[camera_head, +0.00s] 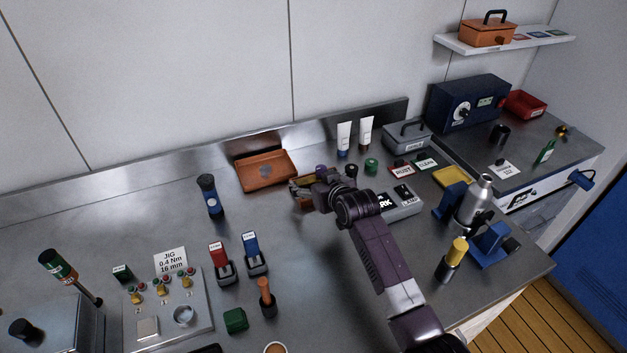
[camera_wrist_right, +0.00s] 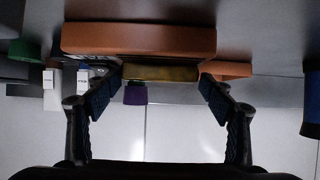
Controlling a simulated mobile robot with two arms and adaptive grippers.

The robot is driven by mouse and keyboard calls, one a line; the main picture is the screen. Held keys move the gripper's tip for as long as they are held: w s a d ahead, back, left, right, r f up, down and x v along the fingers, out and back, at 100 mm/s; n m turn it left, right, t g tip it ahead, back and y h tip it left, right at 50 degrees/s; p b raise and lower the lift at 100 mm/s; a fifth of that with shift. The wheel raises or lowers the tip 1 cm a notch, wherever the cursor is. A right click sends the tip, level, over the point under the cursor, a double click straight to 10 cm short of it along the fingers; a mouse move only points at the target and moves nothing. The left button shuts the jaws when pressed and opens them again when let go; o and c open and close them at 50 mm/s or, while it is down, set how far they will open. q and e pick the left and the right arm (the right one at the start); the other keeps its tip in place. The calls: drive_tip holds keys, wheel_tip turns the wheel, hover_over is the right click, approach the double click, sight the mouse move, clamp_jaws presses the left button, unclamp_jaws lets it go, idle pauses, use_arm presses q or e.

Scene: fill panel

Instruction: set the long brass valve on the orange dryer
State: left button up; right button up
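My right gripper (camera_head: 303,190) reaches over the back middle of the bench, beside an orange-brown block (camera_head: 309,206). In the right wrist view its two fingers (camera_wrist_right: 160,88) are spread wide. The orange block (camera_wrist_right: 140,40) lies beyond the tips, and a yellow, brass-like bar (camera_wrist_right: 160,73) spans the gap between them. I cannot tell whether the tips touch it. Small brass valves (camera_head: 162,287) with coloured knobs stand on the jig panel (camera_head: 145,315) at the front left. Another brass-coloured piece (camera_head: 563,131) is on the right bench. Which is the long valve is unclear. My left gripper is not in view.
An orange tray (camera_head: 246,181) lies behind the gripper to the left. White tubes (camera_head: 343,138) stand behind. A dark blue bottle (camera_head: 209,196) stands left. An orange toolbox (camera_head: 486,34) is on the shelf.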

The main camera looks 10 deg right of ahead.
drive_tip(key=shift+o, duration=0.4)
drive_tip(key=shift+d, duration=0.1)
drive_tip(key=shift+r, duration=0.15)
drive_tip(key=b+v, duration=0.1)
drive_tip(key=v, duration=1.1)
